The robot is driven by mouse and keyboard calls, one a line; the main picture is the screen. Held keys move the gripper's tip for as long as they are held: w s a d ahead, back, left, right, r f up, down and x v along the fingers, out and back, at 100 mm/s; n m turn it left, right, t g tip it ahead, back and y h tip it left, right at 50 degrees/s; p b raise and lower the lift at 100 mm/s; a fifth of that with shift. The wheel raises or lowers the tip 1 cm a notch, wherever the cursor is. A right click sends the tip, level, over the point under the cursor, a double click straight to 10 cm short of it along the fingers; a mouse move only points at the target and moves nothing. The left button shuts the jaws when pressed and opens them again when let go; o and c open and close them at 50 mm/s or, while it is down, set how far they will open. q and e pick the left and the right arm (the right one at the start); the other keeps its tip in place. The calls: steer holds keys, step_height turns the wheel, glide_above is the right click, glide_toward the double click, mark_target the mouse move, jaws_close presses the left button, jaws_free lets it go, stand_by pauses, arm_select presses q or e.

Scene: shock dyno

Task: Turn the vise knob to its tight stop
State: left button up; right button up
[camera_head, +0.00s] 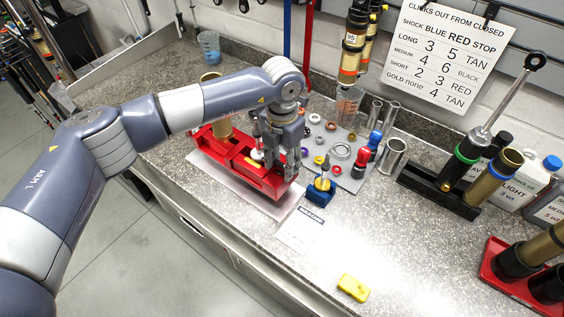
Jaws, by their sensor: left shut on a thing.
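The red vise (238,158) stands on a pale plate on the grey speckled bench, left of the picture's middle. My left gripper (279,160) points down at the right part of the vise, its fingers shut on the vise knob. The knob is hidden behind the fingers, so its turn position cannot be read. A small white round part (257,154) shows just left of the fingers. My right gripper is not in view.
A grey mat (345,178) with rings and small parts lies right of the vise. A blue block (320,193), a paper sheet (299,231) and a yellow item (353,288) lie nearer. A black rack (437,190) holds shock parts.

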arm_select(q)
steer(key=m+b, duration=0.2)
steer(key=b, duration=0.2)
steer(key=m+b, duration=0.3)
steer(key=b, duration=0.1)
steer(key=m+b, duration=0.3)
steer(key=b, duration=0.1)
steer(key=shift+f, duration=0.3)
steer(key=m+b, duration=0.3)
steer(key=m, duration=0.1)
steer(key=shift+r+m, duration=0.15)
steer(key=shift+m, duration=0.15)
steer(key=shift+r+m+b, duration=0.1)
steer(key=shift+m+b, duration=0.55)
steer(key=shift+m, duration=0.55)
steer(key=shift+m+b, duration=0.35)
steer(key=shift+m, duration=0.85)
steer(key=o, duration=1.1)
steer(key=shift+c, duration=0.2)
